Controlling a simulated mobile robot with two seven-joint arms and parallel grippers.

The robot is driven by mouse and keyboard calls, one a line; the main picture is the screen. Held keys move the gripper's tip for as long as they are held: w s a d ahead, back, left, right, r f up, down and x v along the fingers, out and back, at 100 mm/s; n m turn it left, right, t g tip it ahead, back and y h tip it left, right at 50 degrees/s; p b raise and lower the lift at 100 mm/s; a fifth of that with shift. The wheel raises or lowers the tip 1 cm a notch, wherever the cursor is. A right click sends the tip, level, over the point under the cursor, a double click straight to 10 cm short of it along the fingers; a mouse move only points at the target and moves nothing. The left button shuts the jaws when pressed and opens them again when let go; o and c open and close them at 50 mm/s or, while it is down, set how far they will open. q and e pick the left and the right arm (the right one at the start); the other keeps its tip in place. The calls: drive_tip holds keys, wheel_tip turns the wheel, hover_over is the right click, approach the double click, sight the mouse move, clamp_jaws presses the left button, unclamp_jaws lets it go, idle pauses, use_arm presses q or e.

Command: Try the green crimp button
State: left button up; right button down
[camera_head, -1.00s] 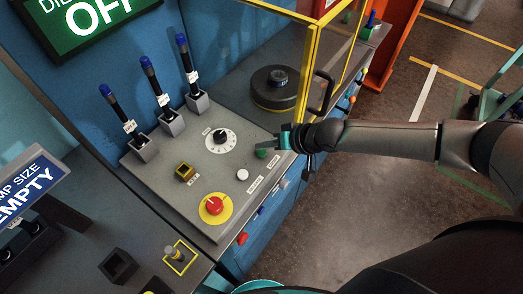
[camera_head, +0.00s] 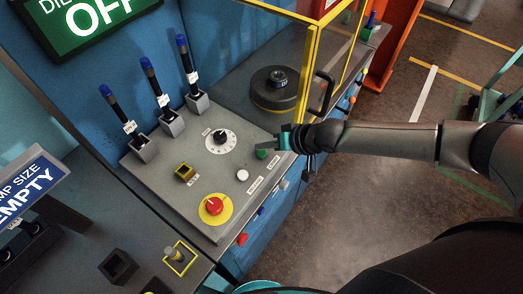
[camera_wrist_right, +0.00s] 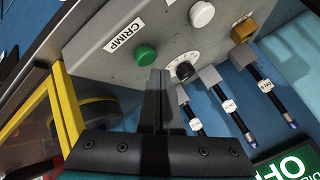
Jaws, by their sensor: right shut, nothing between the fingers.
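The green crimp button (camera_head: 262,154) sits on the grey control panel (camera_head: 200,205), near its right edge. In the right wrist view the green button (camera_wrist_right: 145,55) shows beside a "CRIMP" label (camera_wrist_right: 124,36). My right gripper (camera_head: 272,141) is over the panel close to the button; its fingers (camera_wrist_right: 158,80) are shut and empty. In the wrist view the fingertips appear just below the button. I cannot tell if they touch it. My left gripper is not in view.
Several blue-topped levers (camera_head: 154,85) stand behind. A yellow-framed guard (camera_head: 306,80) is close to my right gripper. A sign reads "OFF" (camera_head: 100,12).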

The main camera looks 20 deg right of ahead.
sight(265, 155)
drive_tip(key=shift+f, duration=0.1)
idle(0.6)
drive_tip(key=shift+f, duration=0.3)
drive_tip(key=shift+f+b, duration=0.45)
drive_tip(key=shift+f, duration=0.05)
idle(0.6)
idle(0.3)
drive_tip(key=shift+r+p, duration=0.85)
drive_tip(key=shift+p, duration=0.1)
wheel_tip(265, 155, up, 5)
drive_tip(key=p, duration=0.5)
drive_tip(key=shift+r, duration=0.15)
